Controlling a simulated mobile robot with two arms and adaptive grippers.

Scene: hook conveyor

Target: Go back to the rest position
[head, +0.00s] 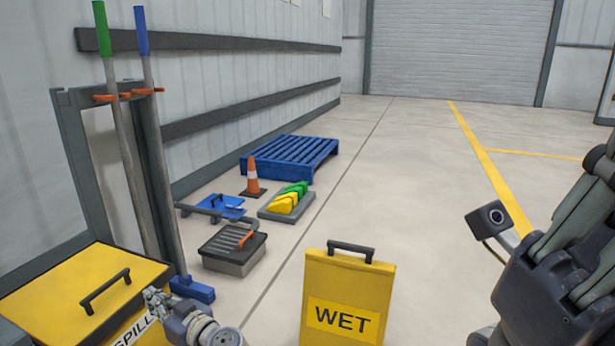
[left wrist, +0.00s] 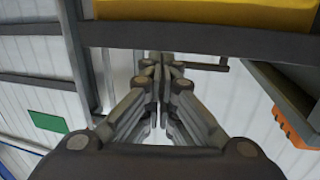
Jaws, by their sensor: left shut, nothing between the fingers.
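My left gripper (head: 154,297) is low at the left in the head view, beside the front edge of the yellow spill box (head: 60,290) and its dark handle. In the left wrist view, the left fingers (left wrist: 160,68) are together with nothing between them, in front of a dark bar and a yellow surface. Whether they touch the box cannot be told. Part of my right gripper (head: 570,250), large and dark, shows at the right edge of the head view with its wrist camera. Its fingertips are cut off by the frame.
A yellow WET sign (head: 347,300) stands front centre. A rack with green- and blue-handled poles (head: 160,150) stands behind the spill box. A dark grated box (head: 233,252), cone (head: 252,178), wedge stand (head: 287,205) and blue pallet (head: 290,152) lie along the wall. Floor right is clear.

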